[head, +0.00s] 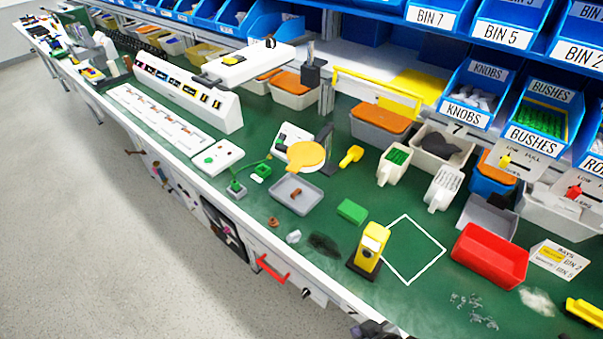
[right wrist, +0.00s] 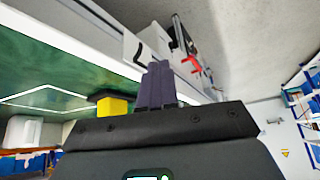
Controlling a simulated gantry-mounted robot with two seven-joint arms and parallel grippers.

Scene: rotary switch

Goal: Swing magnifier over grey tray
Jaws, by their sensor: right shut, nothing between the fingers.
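The magnifier shows as a round yellow head (head: 305,156) beside a dark upright post (head: 325,138). The grey tray (head: 279,191) lies on the green bench just in front of the yellow head, with a small brown piece in it. The head appears behind the tray, not over its middle. My right gripper (head: 372,330) only just shows at the bottom edge of the head view, far from the magnifier. In the right wrist view its dark fingers (right wrist: 157,85) are together and empty. My left gripper is out of view.
A yellow device (head: 371,246) on a dark base stands between my right gripper and the tray. A green block (head: 352,211) lies behind it. A red bin (head: 491,255) is to the right. A white outlined square (head: 412,250) is clear.

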